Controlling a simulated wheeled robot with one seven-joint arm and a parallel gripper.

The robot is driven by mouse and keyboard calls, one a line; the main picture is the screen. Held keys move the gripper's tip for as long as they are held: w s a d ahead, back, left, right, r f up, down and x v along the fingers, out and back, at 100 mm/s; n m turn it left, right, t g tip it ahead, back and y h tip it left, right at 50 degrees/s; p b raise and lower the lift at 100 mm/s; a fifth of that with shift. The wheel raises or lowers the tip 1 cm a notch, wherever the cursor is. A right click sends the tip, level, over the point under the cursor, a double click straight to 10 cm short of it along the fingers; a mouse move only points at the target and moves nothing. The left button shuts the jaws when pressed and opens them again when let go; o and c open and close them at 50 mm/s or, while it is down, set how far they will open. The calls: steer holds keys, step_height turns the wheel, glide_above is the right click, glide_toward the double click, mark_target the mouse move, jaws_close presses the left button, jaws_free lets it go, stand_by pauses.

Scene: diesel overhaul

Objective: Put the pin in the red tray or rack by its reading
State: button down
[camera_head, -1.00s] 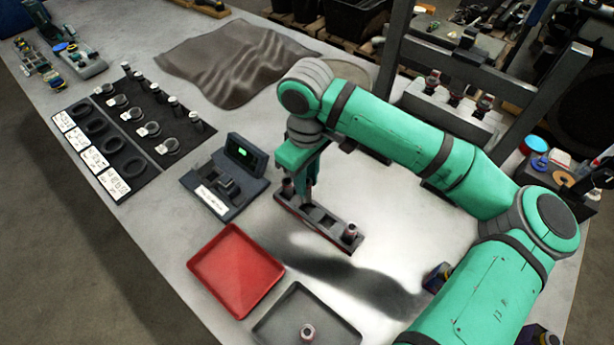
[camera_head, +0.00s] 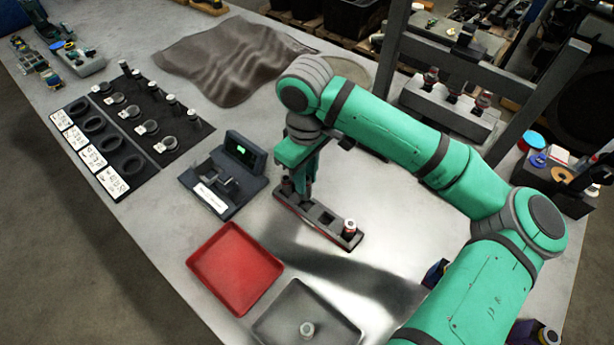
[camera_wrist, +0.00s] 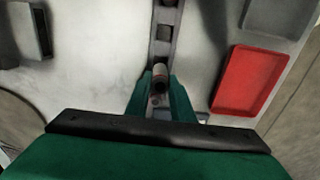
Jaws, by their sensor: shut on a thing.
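My gripper (camera_wrist: 160,95) is shut on a pin (camera_wrist: 160,72) at one end of a dark rack (camera_head: 322,214). The pin's lower end is at the rack, and I cannot tell whether it is seated or lifted. Another pin (camera_head: 349,228) stands upright at the rack's near right end, with empty square sockets between. The red tray (camera_head: 236,268) is empty, left of and nearer than the rack; it also shows in the wrist view (camera_wrist: 250,80). A measuring device (camera_head: 225,175) with a lit green display stands left of my gripper. Its reading is too small to tell.
A grey tray (camera_head: 285,325) with one pin (camera_head: 307,330) in it lies beside the red tray. A black mat (camera_head: 150,160) with rings and several cylinders is at the left. A brown cloth (camera_head: 225,60) lies behind. A dark frame (camera_head: 490,75) stands at the back right.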

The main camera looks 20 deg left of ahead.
steer(key=shift+f, duration=2.8)
stand_by(1.5)
steer(key=c, duration=1)
jaws_free()
steer(key=shift+w, duration=0.15)
steer(key=shift+c, duration=0.2)
steer(key=shift+d, duration=0.1)
